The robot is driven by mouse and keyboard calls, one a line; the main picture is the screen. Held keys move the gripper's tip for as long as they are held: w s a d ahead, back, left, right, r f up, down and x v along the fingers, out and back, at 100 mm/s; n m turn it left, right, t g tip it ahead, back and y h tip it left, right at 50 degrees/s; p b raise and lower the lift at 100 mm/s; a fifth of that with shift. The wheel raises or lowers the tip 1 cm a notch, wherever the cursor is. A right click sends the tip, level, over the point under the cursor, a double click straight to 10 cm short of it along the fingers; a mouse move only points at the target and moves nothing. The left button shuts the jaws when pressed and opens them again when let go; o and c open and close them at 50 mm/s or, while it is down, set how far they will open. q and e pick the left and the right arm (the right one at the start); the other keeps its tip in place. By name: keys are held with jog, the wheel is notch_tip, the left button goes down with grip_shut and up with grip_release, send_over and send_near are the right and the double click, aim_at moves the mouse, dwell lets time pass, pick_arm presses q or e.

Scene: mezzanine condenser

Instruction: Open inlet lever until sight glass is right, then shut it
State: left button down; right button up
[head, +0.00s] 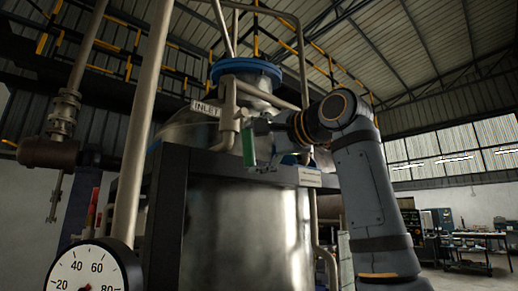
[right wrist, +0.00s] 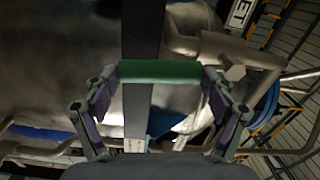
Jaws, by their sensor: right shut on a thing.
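The inlet lever shows as a green grip (head: 249,146), hanging roughly upright beside the pipework in the head view. The white INLET sign (head: 206,108) is just to its left. My right gripper (head: 262,127) reaches the lever from the right. In the right wrist view the green grip (right wrist: 160,71) lies crosswise between the two fingers of my right gripper (right wrist: 160,88), one at each end, and the gripper is shut on it. I cannot make out a sight glass in either view. My left gripper is not in view.
A large metal vessel (head: 235,225) with a blue flange (head: 246,70) stands behind a dark frame (head: 166,215). A round dial gauge (head: 90,277) is at the lower left. Pipes surround the lever closely. A workbench (head: 478,240) stands far off at the right.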

jog(key=shift+s+a+m, duration=0.35)
jog(key=shift+a+m, duration=0.15)
jog(key=shift+m, duration=0.3)
jog(key=o, duration=1.5)
jog(key=v, duration=1.2)
jog(key=shift+a, duration=0.1)
